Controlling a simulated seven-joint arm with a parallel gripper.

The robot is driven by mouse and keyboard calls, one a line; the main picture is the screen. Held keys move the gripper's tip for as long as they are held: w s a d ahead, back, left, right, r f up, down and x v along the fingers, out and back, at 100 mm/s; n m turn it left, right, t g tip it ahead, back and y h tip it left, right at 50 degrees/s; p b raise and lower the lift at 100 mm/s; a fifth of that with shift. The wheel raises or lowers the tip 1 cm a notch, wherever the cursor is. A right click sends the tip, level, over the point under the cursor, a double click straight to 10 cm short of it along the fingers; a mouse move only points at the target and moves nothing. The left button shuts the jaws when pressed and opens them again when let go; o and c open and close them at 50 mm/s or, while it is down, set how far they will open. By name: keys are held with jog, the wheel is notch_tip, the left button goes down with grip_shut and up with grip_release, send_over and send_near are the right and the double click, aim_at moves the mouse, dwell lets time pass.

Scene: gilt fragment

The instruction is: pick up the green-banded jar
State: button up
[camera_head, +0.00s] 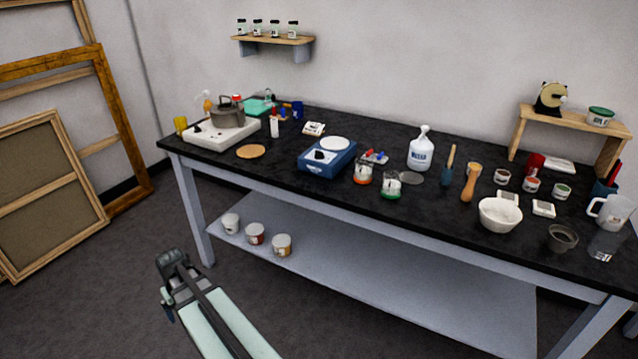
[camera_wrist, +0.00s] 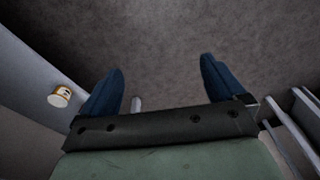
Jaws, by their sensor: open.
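The green-banded jar (camera_head: 390,187) is a small clear jar with whitish contents and a green band at its base. It stands upright on the black table top, near the front edge at mid-table. A similar jar with an orange-red band (camera_head: 363,174) stands just left of it. My gripper (camera_wrist: 162,63) is open and empty in the wrist view, its two blue fingers wide apart over bare grey floor. In the head view my arm is low in front of the table, left of and well away from the jar; the fingers cannot be made out there. The jar is not in the wrist view.
A blue scale (camera_head: 327,158) stands left of the jars, a white spray bottle (camera_head: 420,150) behind, and a white bowl (camera_head: 500,215) to the right. Several tins, one an orange-banded tin (camera_head: 282,245), sit on the lower shelf (camera_head: 370,280). Frames lean at left.

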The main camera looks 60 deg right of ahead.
jog(key=s+d+r+m, duration=0.1)
jog(key=d+r, duration=0.3)
jog(key=d, duration=0.4)
jog(key=s+d+r+m, duration=0.1)
jog(key=d+r+m, duration=0.15)
jog(key=d, duration=0.65)
notch_tip(320, 180, up, 26)
jog(key=m+h, duration=0.4)
jog(key=m, duration=0.3)
send_over(392, 183)
jog(key=s+a, duration=0.1)
jog(key=a, duration=0.1)
jog(key=shift+t, duration=0.3)
jog(key=x, duration=0.8)
jog(key=shift+d+f, duration=0.15)
jog(key=shift+f, duration=0.05)
jog(key=shift+n, duration=0.25)
jog(key=shift+d+x, duration=0.15)
jog(key=shift+x, duration=1.2)
jog(key=shift+d+x, duration=0.15)
jog(key=shift+x, duration=1.2)
jog(key=shift+w+r, duration=0.1)
jog(key=shift+r, duration=0.1)
jog(key=c, duration=1.2)
